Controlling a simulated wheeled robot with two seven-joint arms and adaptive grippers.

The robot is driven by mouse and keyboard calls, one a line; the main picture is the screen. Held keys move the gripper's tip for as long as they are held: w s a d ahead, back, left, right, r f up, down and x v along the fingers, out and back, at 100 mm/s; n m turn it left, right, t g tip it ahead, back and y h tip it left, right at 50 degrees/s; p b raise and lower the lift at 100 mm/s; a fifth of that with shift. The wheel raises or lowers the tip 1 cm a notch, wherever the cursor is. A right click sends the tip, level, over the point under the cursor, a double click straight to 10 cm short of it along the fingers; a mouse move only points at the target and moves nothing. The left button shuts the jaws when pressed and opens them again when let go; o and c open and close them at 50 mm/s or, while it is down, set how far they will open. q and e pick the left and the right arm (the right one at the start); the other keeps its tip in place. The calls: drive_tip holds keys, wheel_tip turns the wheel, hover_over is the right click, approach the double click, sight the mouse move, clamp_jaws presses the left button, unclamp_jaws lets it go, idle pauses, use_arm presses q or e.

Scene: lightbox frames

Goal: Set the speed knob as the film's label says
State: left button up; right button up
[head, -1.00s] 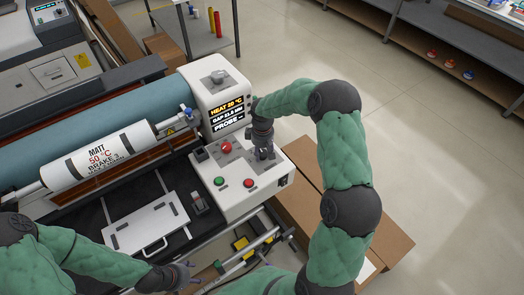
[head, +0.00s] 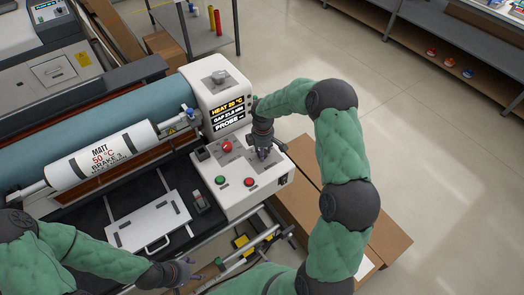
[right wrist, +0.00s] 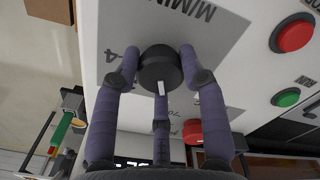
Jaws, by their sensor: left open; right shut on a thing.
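The film roll (head: 103,154) carries a white label reading "MATT", "50 °C" and "BRAKE 3"; a smaller last line is too small to read. My right gripper (head: 264,153) points down at the machine's control panel. In the right wrist view its fingers (right wrist: 160,75) are shut around a black round knob (right wrist: 158,66) with a white pointer mark. The panel beside the knob reads "M/MIN", and a "4" shows at its left; other numbers are partly hidden by the fingers. My left gripper (head: 188,272) is open and empty, low in front of the machine.
A display (head: 228,115) reads "HEAT 20 °C", a gap value and "PROBE". A white plate (head: 148,220) lies in front of the roller. Cardboard (head: 390,240) lies at the right.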

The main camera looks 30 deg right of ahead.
sight(265, 152)
drive_tip(key=shift+s+f, duration=0.3)
drive_tip(key=shift+s, duration=0.1)
drive_tip(key=o, duration=1.1)
drive_tip(key=shift+d, duration=0.15)
drive_tip(key=shift+o, duration=0.2)
drive_tip(key=shift+d+r, duration=0.15)
drive_tip(key=shift+w+r, duration=0.15)
drive_tip(key=shift+w, duration=0.05)
drive_tip(key=shift+w+r, duration=0.1)
drive_tip(key=shift+r, duration=0.15)
wheel_tip(265, 152, up, 11)
drive_tip(key=shift+s, duration=0.2)
